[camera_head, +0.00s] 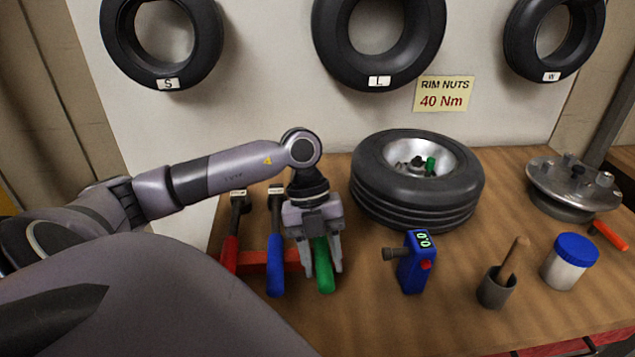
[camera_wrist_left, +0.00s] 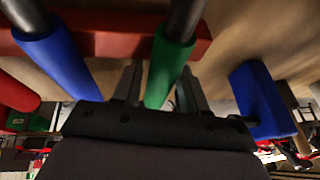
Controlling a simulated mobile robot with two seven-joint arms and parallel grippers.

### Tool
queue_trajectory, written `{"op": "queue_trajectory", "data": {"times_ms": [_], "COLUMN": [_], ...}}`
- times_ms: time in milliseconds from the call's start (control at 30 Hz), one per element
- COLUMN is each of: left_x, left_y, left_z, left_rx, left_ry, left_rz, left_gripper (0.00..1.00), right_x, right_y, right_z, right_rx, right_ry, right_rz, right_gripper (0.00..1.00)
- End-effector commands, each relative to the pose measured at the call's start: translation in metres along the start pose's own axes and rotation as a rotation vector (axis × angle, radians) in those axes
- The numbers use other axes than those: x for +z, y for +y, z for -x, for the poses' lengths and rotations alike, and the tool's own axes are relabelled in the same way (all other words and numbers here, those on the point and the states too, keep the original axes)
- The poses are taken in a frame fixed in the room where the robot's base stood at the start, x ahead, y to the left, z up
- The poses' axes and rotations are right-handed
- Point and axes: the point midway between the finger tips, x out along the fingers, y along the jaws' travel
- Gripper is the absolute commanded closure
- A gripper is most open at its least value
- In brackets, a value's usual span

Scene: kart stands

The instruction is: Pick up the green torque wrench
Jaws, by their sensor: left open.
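The green torque wrench (camera_head: 323,266) lies on the red rack (camera_head: 256,262) at the workbench's left, its green handle toward the front. My left gripper (camera_head: 323,268) is open above it, pointing down, with one finger on each side of the green handle. In the left wrist view the green handle (camera_wrist_left: 166,68) runs between the two open fingers (camera_wrist_left: 158,88); contact cannot be told. The wrench's head is hidden behind my gripper and wrist. My right gripper is not in view.
A blue wrench (camera_head: 275,262) and a red wrench (camera_head: 230,254) lie close on the left. A blue gauge device (camera_head: 413,265), a brush pot (camera_head: 496,290) and a blue-lidded jar (camera_head: 568,264) stand farther right.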

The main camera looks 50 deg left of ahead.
Motion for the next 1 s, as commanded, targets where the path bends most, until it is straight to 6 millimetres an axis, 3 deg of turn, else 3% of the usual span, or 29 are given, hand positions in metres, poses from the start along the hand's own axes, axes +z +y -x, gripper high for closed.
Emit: {"op": "queue_trajectory", "data": {"times_ms": [267,300,400,433,767,1000], "left_x": [0.000,0.000,0.000,0.000,0.000,-0.008], "left_y": [0.000,0.000,0.000,0.000,-0.001,-0.005], "left_z": [-0.005,-0.005,-0.005,-0.005,-0.002,0.017], "left_rx": [-0.001,-0.001,-0.001,-0.001,-0.004,-0.006], "left_ry": [-0.001,-0.001,-0.001,-0.001,-0.003,-0.006], "left_rz": [-0.001,-0.001,-0.001,-0.001,-0.002,-0.004], "left_gripper": [0.58,0.61,0.94,1.00,1.00,1.00], "right_x": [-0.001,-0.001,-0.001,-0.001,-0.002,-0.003], "right_y": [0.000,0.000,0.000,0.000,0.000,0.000], "right_z": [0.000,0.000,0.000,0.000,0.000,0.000], "right_rx": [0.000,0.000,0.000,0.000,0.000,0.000], "right_ry": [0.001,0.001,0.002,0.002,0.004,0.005], "right_rz": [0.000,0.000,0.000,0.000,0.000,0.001], "right_gripper": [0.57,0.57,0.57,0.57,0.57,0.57]}}
